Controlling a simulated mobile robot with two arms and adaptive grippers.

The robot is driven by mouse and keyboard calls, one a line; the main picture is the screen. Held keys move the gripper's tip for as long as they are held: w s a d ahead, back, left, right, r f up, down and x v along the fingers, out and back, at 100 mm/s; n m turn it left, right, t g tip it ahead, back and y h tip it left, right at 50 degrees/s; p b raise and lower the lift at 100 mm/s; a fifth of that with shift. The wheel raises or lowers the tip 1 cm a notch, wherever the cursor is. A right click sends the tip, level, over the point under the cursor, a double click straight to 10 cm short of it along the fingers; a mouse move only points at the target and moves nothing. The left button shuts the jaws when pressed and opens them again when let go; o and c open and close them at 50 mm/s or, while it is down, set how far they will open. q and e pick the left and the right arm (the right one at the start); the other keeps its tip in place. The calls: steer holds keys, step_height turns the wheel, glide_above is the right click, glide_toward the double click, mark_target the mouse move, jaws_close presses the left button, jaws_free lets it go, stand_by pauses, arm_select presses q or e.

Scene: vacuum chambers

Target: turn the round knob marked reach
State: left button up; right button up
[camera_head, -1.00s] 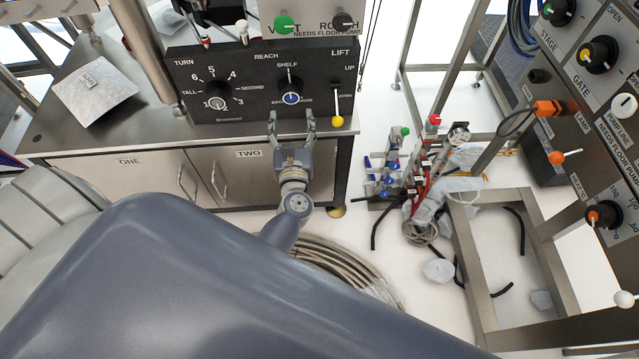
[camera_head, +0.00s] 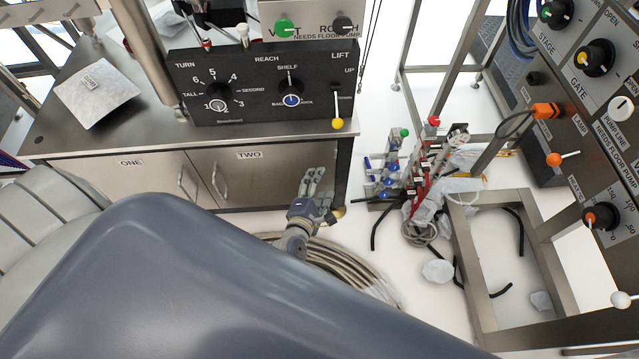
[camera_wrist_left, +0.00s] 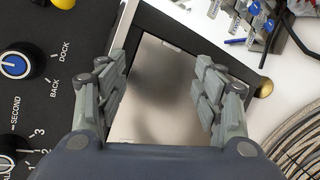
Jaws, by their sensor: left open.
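The reach knob (camera_head: 291,97) is a black round knob with a blue centre on the black control panel. It sits below the words REACH and SHELF, with a light line at its top toward SHELF. It also shows at the left edge of the left wrist view (camera_wrist_left: 15,65), near the words DOCK and BACK. My left gripper (camera_head: 319,172) is open and empty, below and right of the knob, in front of the cabinet and apart from the panel. Its spread fingers (camera_wrist_left: 160,68) show bare steel between them in the left wrist view. My right gripper is not in view.
The numbered turn knob (camera_head: 217,101) is left of the reach knob. The yellow-tipped lift lever (camera_head: 338,122) is to its right. Green and black knobs sit above. A coiled hose (camera_head: 345,268) lies on the floor below the gripper.

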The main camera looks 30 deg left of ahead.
arm_select(q)
steer(key=s+d+f+m+g+h, duration=0.1)
steer(key=s+d+f+m+g, duration=0.1)
steer(key=s+f+m, duration=0.3)
step_height(320, 180, down, 3)
steer(key=shift+d+r+m+h, duration=0.1)
steer(key=shift+d+m+h, duration=0.3)
steer(key=shift+m, duration=0.4)
steer(key=shift+s, duration=0.1)
steer(key=s+f+m+g+h+p, duration=0.1)
steer(key=s+f+m+g, duration=0.2)
steer(key=s+f+m, duration=0.5)
steer(key=s+f+m+g, duration=0.4)
steer(key=s+f, duration=0.2)
steer(key=s, duration=0.5)
steer(key=s+a+f+m+g, duration=0.1)
steer(key=s+m, duration=0.3)
steer(key=s, duration=0.4)
steer(key=s+a+f+m+g, duration=0.2)
steer(key=s+f+m+g, duration=0.1)
steer(key=s, duration=0.5)
steer(key=shift+a+f+m+y+p, duration=0.3)
steer(key=shift+f+m, duration=0.15)
steer(key=shift+m, duration=0.55)
steer(key=shift+d, duration=0.1)
steer(key=shift+c, duration=0.6)
